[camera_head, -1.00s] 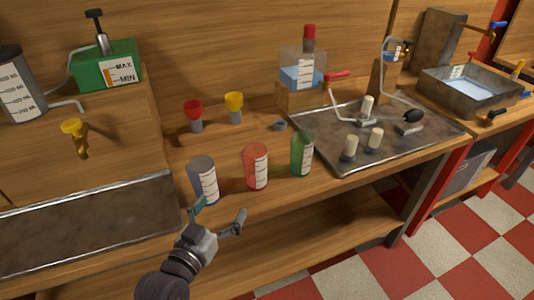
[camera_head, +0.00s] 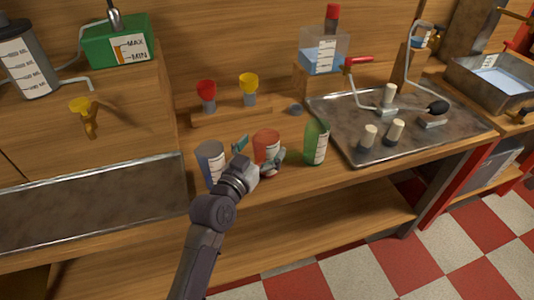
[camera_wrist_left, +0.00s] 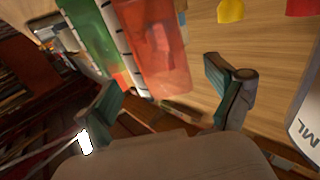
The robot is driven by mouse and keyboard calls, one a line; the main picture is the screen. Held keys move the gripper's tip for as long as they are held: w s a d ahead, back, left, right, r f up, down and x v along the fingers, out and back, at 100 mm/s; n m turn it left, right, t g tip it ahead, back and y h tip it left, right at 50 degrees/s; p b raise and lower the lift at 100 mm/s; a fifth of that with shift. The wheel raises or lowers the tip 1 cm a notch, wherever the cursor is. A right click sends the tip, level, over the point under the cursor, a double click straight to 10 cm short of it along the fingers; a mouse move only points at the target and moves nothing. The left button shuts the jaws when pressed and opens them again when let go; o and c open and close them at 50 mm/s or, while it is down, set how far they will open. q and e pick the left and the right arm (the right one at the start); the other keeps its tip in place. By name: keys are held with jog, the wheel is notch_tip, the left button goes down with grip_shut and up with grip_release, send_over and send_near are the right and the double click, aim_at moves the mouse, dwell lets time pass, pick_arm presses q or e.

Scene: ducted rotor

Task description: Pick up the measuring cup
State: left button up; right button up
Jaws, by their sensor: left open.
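Three measuring cups with white scales stand in a row on the wooden counter. The grey-blue cup (camera_head: 208,158) is at the left, the red cup (camera_head: 266,138) in the middle and the green cup (camera_head: 316,143) at the right. My left gripper (camera_head: 259,153) is open, with its fingers by the red cup and hiding its lower part. In the left wrist view the red cup (camera_wrist_left: 150,45) lies just beyond the open fingers (camera_wrist_left: 165,98), with the green cup (camera_wrist_left: 88,30) to its left. I cannot tell whether a finger touches the red cup. My right gripper is not in view.
Behind the cups, a wooden rack (camera_head: 228,116) holds a red and a yellow funnel-like piece. A metal tray (camera_head: 345,135) with valves and a clear tank (camera_head: 323,58) are at the right. A metal panel (camera_head: 90,215) is at the left. An open shelf (camera_head: 320,230) lies below the counter.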

pick_arm(q)
jog(key=x, duration=0.2)
jog(key=shift+w+d+f, duration=0.1)
jog(key=shift+w, duration=0.15)
jog(key=shift+w+d, duration=0.1)
jog(key=shift+w, duration=0.05)
jog(key=c, duration=1.2)
jog(key=shift+c, duration=0.5)
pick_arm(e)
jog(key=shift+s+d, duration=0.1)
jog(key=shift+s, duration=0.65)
pick_arm(q)
jog(key=shift+r, duration=0.2)
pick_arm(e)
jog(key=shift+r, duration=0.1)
